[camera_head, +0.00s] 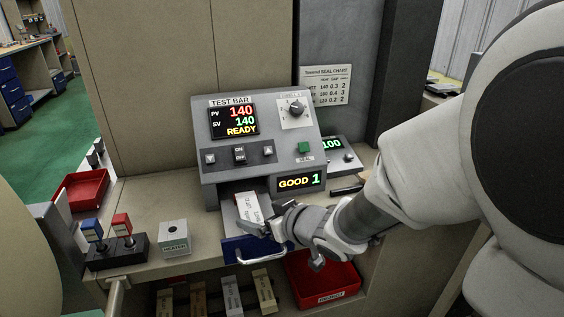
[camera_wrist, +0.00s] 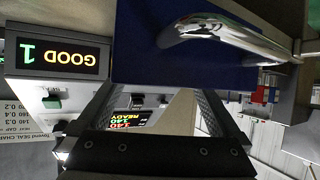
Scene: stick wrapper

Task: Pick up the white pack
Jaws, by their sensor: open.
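The white pack (camera_head: 249,207) lies in the opening at the lower front of the grey sealing machine (camera_head: 240,160), tilted in the picture, with printing on it. My gripper (camera_head: 268,222) is at the pack's lower right end, in front of the opening. Its jaws are open, and I cannot tell whether they touch the pack. In the wrist view, the two fingers of my gripper (camera_wrist: 155,95) stand apart. I cannot make out the pack there.
A blue drawer front (camera_head: 245,248) with a metal handle is just below my gripper. A red bin (camera_head: 322,282) is at the lower right. The heater block (camera_head: 174,238) and two levers (camera_head: 108,235) stand on the left. The "GOOD 1" display (camera_head: 299,182) is close above my wrist.

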